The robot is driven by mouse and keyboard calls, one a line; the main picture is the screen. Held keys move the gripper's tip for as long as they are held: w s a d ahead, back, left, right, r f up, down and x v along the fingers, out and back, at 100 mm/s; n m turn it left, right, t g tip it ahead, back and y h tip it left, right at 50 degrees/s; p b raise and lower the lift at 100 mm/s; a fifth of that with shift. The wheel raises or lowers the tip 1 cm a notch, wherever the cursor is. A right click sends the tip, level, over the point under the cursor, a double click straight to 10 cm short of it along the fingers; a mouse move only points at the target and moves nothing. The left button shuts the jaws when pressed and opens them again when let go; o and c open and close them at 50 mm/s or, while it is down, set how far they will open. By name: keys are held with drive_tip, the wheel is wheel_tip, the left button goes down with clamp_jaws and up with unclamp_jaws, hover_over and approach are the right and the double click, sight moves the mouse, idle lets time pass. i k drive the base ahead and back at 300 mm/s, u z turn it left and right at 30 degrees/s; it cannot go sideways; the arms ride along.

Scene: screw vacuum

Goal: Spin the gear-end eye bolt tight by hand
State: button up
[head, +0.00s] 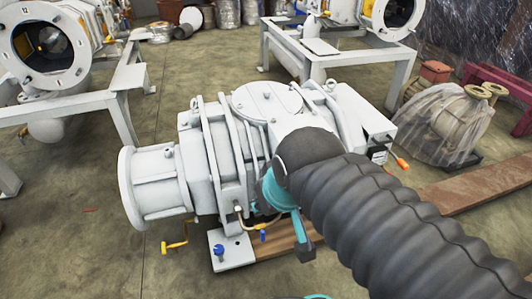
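The white screw vacuum pump (190,142) sits in the middle of the head view, with ribs around its casing and a round cover (267,101) on top. Small light-coloured lifting eyes show on its top: one at the left (195,104) and one at the back right (331,86). I cannot tell which one is the gear-end eye bolt, nor how far either is screwed in. My dark ribbed arm reaches in from the lower right and covers the pump's front right. No gripper fingers can be made out, so their state and any contact are hidden.
A yellow crank handle (176,240) sticks out at the pump's lower left. White benches with machinery stand at the back left (128,78) and back right (335,66). A plastic-wrapped item (440,125) lies at the right beside a plank (480,188). The floor left of the pump is largely clear.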

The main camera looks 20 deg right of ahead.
sight(330, 90)
drive_tip(key=u, duration=1.25)
drive_tip(key=k, duration=0.9)
drive_tip(key=z, duration=1.45)
